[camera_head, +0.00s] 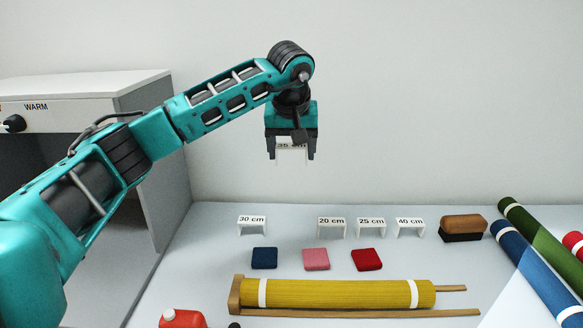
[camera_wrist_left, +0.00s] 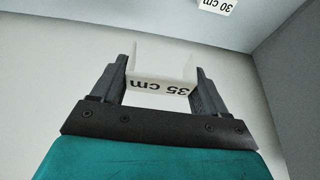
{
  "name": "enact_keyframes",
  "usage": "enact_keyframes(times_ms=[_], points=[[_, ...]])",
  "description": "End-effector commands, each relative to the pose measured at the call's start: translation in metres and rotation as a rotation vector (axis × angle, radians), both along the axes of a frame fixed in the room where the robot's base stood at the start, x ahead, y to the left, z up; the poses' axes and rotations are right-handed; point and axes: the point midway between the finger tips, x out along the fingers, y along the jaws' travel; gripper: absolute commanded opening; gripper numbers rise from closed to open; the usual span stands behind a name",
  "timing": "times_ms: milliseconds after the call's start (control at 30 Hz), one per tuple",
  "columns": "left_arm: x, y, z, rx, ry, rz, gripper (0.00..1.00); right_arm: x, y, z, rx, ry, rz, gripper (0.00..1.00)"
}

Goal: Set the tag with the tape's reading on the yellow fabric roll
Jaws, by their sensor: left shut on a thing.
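My left gripper (camera_head: 291,156) is shut on a white tag (camera_head: 291,148), raised well above the counter in front of the wall. In the left wrist view the tag (camera_wrist_left: 162,85) sits between the fingers and reads "35 cm", upside down. The yellow fabric roll (camera_head: 335,293) lies on a wooden rack (camera_head: 237,293) near the counter's front, with a white band near each end. The gripper is above and behind the roll, apart from it. No tag stands on the roll. I cannot make out a tape reading. My right gripper is not in view.
Tags reading 30 cm (camera_head: 251,225), 20 cm (camera_head: 331,228), 25 cm (camera_head: 371,228) and 40 cm (camera_head: 410,228) stand behind blue (camera_head: 264,258), pink (camera_head: 316,259) and red (camera_head: 367,260) swatches. A brown-black block (camera_head: 462,228), green roll (camera_head: 543,240) and blue roll (camera_head: 533,268) are right. A red object (camera_head: 183,319) is front left.

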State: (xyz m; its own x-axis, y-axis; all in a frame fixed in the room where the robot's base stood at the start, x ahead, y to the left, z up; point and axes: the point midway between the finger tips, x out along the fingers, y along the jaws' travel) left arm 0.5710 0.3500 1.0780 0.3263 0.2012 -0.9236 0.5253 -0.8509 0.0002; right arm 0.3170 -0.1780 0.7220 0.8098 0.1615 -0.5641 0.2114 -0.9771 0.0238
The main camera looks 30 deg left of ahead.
Motion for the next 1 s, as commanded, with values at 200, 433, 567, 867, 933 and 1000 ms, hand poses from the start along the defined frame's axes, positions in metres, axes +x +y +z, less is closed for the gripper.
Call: enact_keyframes(times_ms=[200,433,567,867,933,1000], points=[[-0.003,-0.023,0.002,0.002,0.001,0.089,0.46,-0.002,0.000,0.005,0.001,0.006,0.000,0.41],[-0.015,-0.070,-0.018,0.005,0.001,0.344,0.46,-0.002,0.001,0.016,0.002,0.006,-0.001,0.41],[-0.026,-0.095,-0.029,0.005,0.001,0.510,0.46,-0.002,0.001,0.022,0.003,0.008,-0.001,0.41],[-0.060,-0.141,-0.053,0.006,0.003,0.929,0.46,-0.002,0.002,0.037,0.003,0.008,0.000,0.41],[-0.069,-0.150,-0.058,0.006,0.001,1.035,0.46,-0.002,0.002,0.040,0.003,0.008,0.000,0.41],[-0.079,-0.157,-0.063,0.006,0.002,1.141,0.46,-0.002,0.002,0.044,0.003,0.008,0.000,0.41]])
